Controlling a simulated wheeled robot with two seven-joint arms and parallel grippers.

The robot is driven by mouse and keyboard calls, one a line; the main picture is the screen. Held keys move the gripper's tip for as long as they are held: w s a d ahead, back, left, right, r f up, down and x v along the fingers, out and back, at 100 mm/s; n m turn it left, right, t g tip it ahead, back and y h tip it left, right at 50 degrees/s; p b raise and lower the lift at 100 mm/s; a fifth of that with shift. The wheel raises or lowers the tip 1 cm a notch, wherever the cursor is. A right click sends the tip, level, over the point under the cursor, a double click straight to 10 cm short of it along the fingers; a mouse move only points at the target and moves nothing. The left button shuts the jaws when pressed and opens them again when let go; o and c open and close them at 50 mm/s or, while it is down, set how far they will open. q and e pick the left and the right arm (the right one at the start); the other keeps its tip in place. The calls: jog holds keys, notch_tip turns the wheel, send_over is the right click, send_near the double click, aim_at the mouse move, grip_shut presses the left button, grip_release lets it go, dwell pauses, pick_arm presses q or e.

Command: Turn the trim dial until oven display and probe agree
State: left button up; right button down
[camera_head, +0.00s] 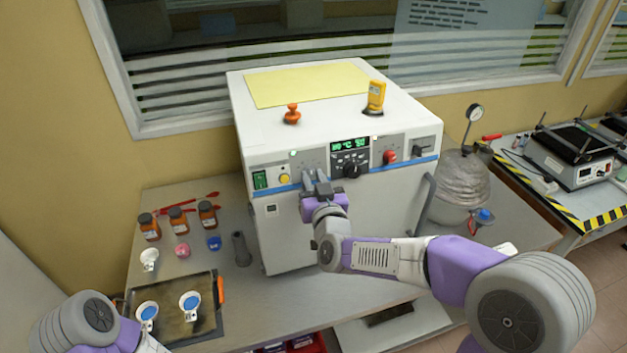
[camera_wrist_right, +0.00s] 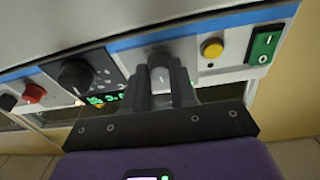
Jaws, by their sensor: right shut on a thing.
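My right gripper (camera_head: 316,182) is at the oven's front panel, left of the display. In the right wrist view its fingers (camera_wrist_right: 162,88) are shut on a small grey dial (camera_wrist_right: 160,62), which sits between the yellow button and the display; I take it as the trim dial. The fingers hide it in the head view. The green oven display (camera_head: 350,144) is lit, but its digits are too small to read surely. A yellow handheld meter (camera_head: 376,95), likely the probe readout, stands on the oven top; its reading is not legible. My left gripper is out of view.
The white oven (camera_head: 300,230) has a black knob (camera_head: 351,171), a red knob (camera_head: 389,157), a yellow button (camera_head: 285,178) and a green switch (camera_head: 260,180). Brown bottles (camera_head: 178,218) and a dark tray (camera_head: 172,325) lie left. A glass vessel (camera_head: 460,185) stands right.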

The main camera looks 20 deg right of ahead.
jog(key=shift+a+f+m+h+b, duration=0.1)
jog(key=shift+m+h+b, duration=0.3)
jog(key=shift+m+b, duration=0.9)
jog(key=shift+m+g+h, duration=0.3)
jog(key=shift+m, duration=1.7)
jog(key=c, duration=0.9)
grip_release()
